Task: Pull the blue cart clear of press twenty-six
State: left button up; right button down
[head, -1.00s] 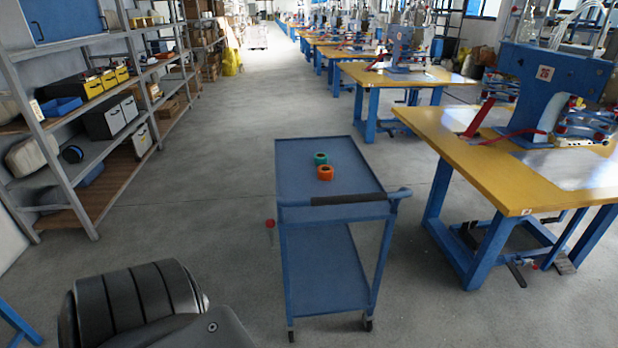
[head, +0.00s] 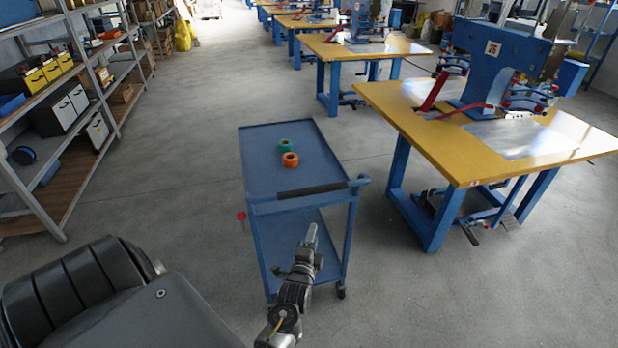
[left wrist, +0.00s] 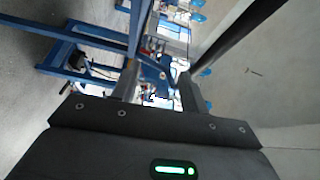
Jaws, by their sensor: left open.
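The blue cart (head: 262,175) stands on the floor in the middle of the head view, with two shelves and a black handle grip (head: 310,191) along its near edge. Press twenty-six (head: 500,60) is a blue machine on a yellow-topped table (head: 440,135) to the right of the cart. A strip of floor shows between cart and table. My left gripper (head: 311,232) is open, in front of the cart's near end and below the handle in the picture. It looks empty, its fingers also showing in the left wrist view (left wrist: 158,84). My right gripper is not in view.
A green tape roll (head: 284,145) and an orange one (head: 290,160) lie on the cart's top shelf. A red item (head: 241,216) shows at the cart's left side. Loaded shelving (head: 60,120) stands along the left. The aisle floor (head: 190,130) between is clear.

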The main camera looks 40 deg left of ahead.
aim_at(308, 189)
pick_arm(q)
jog(key=a+r+y, duration=0.3)
jog(key=r, duration=0.5)
jog(key=shift+m+t, duration=0.3)
jog(key=p+x, duration=0.3)
jog(key=x, duration=0.6)
jog(key=shift+a+r, duration=0.1)
jog(key=shift+w+a, duration=0.35)
jog(key=shift+w, duration=0.15)
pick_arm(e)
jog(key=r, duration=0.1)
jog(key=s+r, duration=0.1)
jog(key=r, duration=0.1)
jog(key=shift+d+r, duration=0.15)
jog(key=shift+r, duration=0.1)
pick_arm(q)
jog(key=shift+c, duration=0.4)
jog(key=shift+c, duration=1.1)
grip_shut()
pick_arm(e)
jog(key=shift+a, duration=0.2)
